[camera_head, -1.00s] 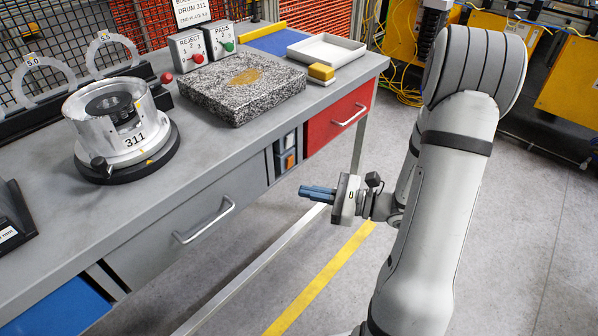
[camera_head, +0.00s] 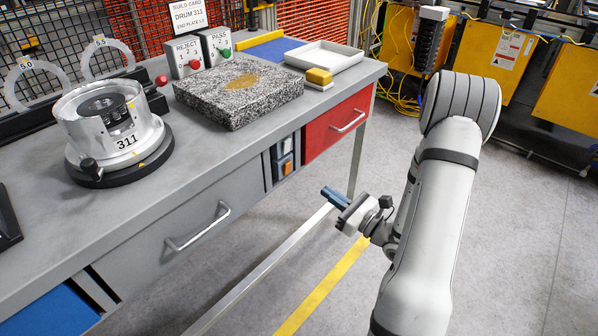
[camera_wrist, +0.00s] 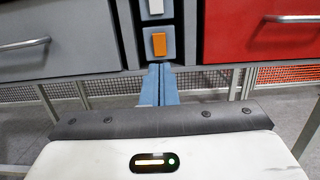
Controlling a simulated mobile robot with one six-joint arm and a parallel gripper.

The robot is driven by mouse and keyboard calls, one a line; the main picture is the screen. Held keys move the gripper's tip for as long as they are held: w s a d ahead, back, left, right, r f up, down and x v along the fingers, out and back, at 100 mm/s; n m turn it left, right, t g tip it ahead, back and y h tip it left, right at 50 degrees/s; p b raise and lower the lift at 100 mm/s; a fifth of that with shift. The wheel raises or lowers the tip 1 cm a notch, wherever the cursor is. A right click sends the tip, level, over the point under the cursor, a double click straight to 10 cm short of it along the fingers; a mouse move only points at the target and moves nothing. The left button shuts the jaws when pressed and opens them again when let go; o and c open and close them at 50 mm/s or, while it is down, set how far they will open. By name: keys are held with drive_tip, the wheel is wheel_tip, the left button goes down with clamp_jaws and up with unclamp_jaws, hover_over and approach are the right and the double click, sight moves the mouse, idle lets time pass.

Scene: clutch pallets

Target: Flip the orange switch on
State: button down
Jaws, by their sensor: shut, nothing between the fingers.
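The orange switch (camera_wrist: 159,43) sits in a dark panel on the front of the bench, below a white switch (camera_wrist: 156,7), in the wrist view. In the head view the orange switch (camera_head: 287,165) is small, between the grey drawer and the red drawer. My gripper (camera_wrist: 160,70) is shut and empty, its two blue fingers together, pointing at the panel just below the orange switch in the wrist view. In the head view my gripper (camera_head: 332,193) is in front of the bench, to the right of the panel and apart from it. Which way the switch is tipped cannot be told.
The red drawer (camera_head: 318,138) with its handle is right of the panel, and the grey drawer (camera_head: 175,215) is left. A metal drum (camera_head: 120,140), a granite block (camera_head: 238,105) and a white tray (camera_head: 325,58) stand on the bench. The floor right of the bench is clear.

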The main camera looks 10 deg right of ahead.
sight(289, 165)
drive_tip(key=x, duration=1.1)
drive_tip(key=shift+w+a+b, duration=0.2)
drive_tip(key=shift+w+b, duration=0.05)
drive_tip(key=shift+b, duration=0.1)
